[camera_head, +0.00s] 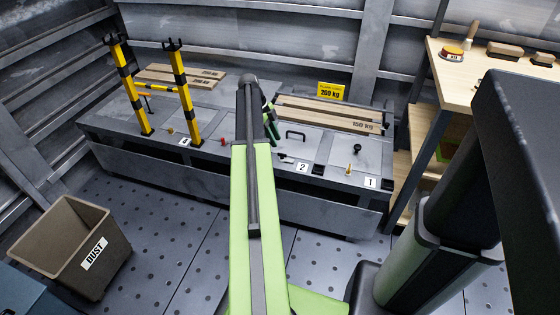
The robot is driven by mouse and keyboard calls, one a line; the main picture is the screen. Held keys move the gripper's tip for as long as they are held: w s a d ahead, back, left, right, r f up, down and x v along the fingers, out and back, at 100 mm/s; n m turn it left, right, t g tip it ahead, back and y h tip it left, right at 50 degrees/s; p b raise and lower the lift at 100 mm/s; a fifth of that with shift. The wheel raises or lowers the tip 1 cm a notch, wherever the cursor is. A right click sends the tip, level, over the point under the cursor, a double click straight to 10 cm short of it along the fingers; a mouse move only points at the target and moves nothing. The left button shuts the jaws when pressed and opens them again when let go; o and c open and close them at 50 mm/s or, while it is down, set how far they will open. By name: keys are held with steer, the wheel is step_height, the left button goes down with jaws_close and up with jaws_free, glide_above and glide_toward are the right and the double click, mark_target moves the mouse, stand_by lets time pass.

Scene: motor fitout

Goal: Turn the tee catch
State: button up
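My green arm reaches forward over a grey metal bench (150,165). My gripper (272,124) is at its far end, partly hidden behind the arm, beside a black bar handle (295,134) on the bench top. I cannot tell if its fingers are open or shut, and I see nothing held. Small fittings sit on the bench top: a dark catch-like piece (285,157) near label 2, a brass peg (349,169) and a black ball knob (357,147) near label 1. Which of these is the tee catch is too small to tell; the arm hides part of the bench.
A yellow-black barrier (185,100) stands on the bench's left part. Boards (328,116) and a yellow 200 kg sign (331,91) lie behind. A dust bin (50,235) is front left. A wooden shelf unit (455,80) stands right. The perforated floor (165,235) is clear.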

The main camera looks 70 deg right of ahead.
mark_target(282, 154)
steer(key=b+x, duration=0.4)
steer(key=x, duration=0.2)
steer(key=shift+s+f+b, duration=0.1)
steer(key=shift+f+b, duration=0.25)
steer(key=shift+f, duration=0.05)
steer(key=shift+r, duration=0.1)
jaws_close()
